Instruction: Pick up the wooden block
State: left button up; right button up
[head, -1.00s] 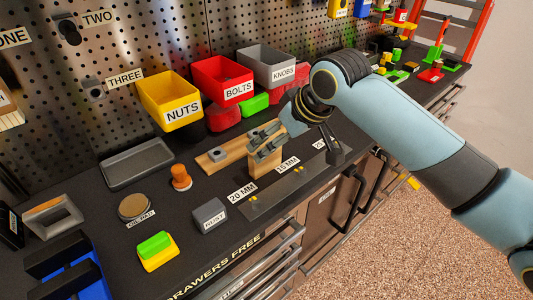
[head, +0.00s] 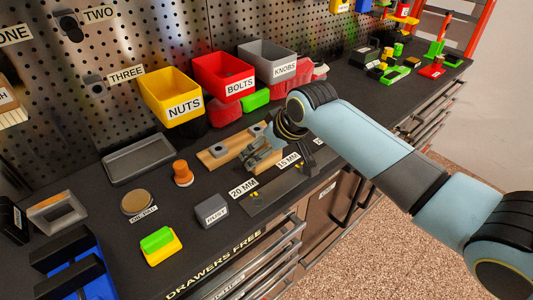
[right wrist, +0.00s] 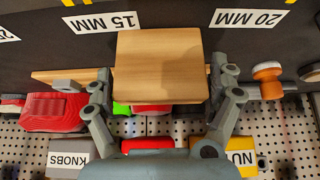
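The wooden block (right wrist: 160,65) fills the space between the fingers of my right gripper (right wrist: 162,72) in the right wrist view. The fingers lie flush against its two opposite sides, with no clear gap. In the head view my right gripper (head: 262,153) is low over the bench, beside a wooden strip, and its fingers hide most of the block. I cannot tell whether the block rests on the bench or is slightly above it. My left gripper is not in view.
A wooden strip with a grey piece (head: 218,152) lies just left. Behind stand the yellow nuts bin (head: 165,88), red bolts bin (head: 222,75) and grey knobs bin (head: 266,60). An orange knob (head: 182,171) and a grey block (head: 211,213) stand nearer. A flat metal plate (head: 268,196) lies in front.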

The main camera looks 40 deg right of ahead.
jog(key=c, duration=0.6)
jog(key=shift+c, duration=0.2)
